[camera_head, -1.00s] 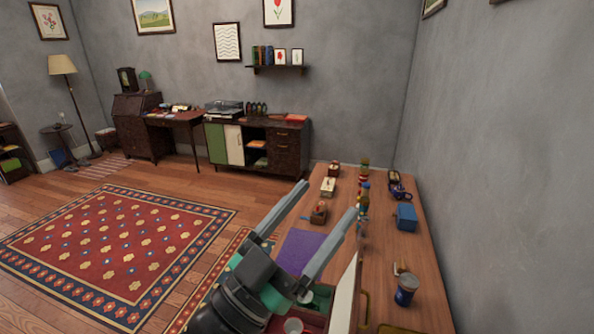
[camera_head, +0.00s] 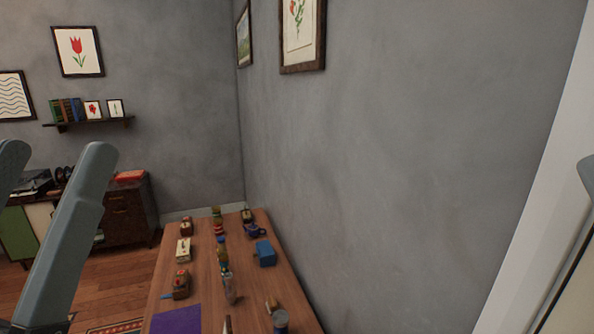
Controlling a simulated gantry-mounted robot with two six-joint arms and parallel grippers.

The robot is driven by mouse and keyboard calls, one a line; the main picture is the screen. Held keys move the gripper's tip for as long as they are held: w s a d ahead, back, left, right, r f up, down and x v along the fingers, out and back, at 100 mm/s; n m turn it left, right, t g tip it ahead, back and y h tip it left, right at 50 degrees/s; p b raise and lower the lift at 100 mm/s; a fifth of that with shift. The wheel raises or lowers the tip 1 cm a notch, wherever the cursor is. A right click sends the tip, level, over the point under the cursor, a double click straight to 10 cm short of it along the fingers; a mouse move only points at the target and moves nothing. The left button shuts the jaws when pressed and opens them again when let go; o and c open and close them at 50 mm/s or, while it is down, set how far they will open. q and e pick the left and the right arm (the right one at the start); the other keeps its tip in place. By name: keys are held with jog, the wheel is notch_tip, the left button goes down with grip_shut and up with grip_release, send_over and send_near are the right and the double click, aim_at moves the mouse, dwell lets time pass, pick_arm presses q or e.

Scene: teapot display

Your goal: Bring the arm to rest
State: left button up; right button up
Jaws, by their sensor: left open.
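My left gripper (camera_head: 55,150) is at the left edge of the head view, its two grey fingers spread apart with nothing between them. The left finger is partly cut off by the picture edge. The gripper is up in front of the camera, left of the wooden table (camera_head: 200,262) and clear of the things on it.
A cabinet (camera_head: 125,212) stands behind.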

pick_arm(q)
notch_tip(320, 180, up, 24)
jog(key=p, duration=2)
notch_tip(320, 180, down, 49)
jog(key=b, duration=4.9)
jog(key=shift+c, duration=0.2)
